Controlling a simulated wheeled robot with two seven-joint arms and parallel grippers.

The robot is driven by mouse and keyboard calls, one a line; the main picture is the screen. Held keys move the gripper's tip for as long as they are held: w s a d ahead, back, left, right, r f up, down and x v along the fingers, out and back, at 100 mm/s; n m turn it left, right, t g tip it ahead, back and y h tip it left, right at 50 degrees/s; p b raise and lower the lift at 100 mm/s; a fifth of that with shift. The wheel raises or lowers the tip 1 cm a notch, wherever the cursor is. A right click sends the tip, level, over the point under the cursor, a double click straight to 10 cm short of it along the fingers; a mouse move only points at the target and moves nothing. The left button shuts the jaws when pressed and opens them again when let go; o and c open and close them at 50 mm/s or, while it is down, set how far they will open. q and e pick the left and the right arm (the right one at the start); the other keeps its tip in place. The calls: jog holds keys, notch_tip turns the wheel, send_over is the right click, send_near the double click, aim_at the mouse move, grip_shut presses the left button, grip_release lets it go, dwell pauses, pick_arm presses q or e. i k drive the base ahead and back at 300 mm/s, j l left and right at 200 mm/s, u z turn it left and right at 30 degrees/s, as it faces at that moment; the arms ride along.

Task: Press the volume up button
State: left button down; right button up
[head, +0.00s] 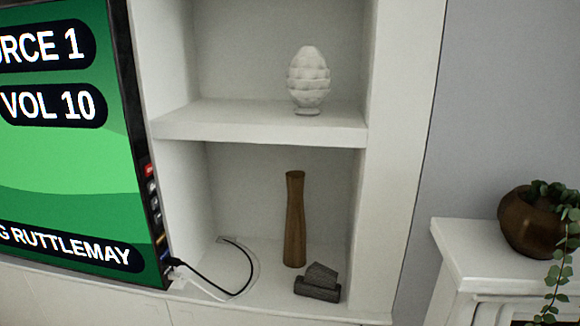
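A screen (60,170) with a black frame stands at the left, cut off by the picture edge. Its green picture reads "VOL 10", with part of "SOURCE 1" above and "RUTTLEMAY" below. A column of several small buttons runs down its right side edge. The top one is a red button (150,170), with grey ones such as the grey button (152,187) below it. The lower ones look dark, with orange and blue tints. Their labels are too small to read, so I cannot tell which is volume up. Neither of my grippers is in view.
White shelving (265,126) stands right of the screen, holding a white ornament (308,82), a brown vase (294,220) and dark blocks (318,283). A black cable (213,284) runs from the screen's lower corner onto the shelf. A potted plant (530,222) sits on a white ledge (490,262) at right.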

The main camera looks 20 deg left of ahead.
aim_at(155, 202)
jog(key=u, duration=1.4)
